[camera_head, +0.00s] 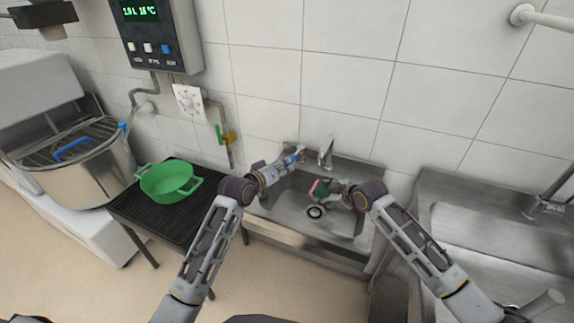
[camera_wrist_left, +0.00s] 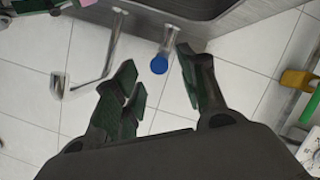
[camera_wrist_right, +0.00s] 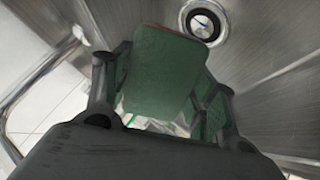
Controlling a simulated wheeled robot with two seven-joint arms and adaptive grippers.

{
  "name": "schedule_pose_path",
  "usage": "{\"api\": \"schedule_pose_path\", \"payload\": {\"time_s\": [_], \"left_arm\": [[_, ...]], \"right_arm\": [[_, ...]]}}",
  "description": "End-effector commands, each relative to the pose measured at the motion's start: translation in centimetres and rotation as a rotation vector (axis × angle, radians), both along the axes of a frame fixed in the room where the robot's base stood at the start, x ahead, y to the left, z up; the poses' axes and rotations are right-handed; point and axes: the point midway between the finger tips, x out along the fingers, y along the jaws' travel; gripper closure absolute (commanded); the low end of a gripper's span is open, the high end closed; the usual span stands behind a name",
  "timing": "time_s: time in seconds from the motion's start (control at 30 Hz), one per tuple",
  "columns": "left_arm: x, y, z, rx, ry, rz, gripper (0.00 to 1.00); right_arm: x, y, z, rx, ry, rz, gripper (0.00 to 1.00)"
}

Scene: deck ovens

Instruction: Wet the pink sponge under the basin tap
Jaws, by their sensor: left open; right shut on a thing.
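The sponge (camera_wrist_right: 166,72) has a green face with a thin reddish edge; its pink side (camera_head: 314,187) shows in the head view. My right gripper (camera_head: 325,191) is shut on it and holds it over the basin (camera_head: 285,213), near the drain. The tap spout (camera_head: 326,153) rises at the basin's back wall, and no water shows from it. A metal stem with a blue end (camera_wrist_left: 159,64) stands beside the tap. My left gripper (camera_wrist_left: 158,80) is open, its fingertips either side of the blue end; whether they touch it I cannot tell.
A mixer bowl (camera_head: 85,165) is further left. A control box (camera_head: 155,35) hangs on the tiled wall. A steel counter with another tap (camera_head: 545,205) is at right.

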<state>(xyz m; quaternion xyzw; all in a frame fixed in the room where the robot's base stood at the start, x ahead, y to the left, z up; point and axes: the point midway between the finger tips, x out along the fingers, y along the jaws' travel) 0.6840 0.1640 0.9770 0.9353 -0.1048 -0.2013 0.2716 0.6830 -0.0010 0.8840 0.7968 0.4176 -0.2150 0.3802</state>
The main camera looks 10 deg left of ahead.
Motion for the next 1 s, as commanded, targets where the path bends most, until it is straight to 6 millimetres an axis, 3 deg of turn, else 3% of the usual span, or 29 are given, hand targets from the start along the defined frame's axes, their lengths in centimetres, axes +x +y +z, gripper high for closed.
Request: {"api": "schedule_pose_path", "payload": {"time_s": [0.5, 1.0], "left_arm": [[3.6, -1.2, -1.3, 0.000, 0.002, 0.001, 0.58], [4.1, -1.4, -1.5, 0.000, 0.000, 0.000, 0.61]], "right_arm": [[0.0, 0.0, 0.0, 0.000, 0.000, 0.000, 0.62], [0.0, 0.0, 0.0, 0.000, 0.000, 0.000, 0.62]]}}
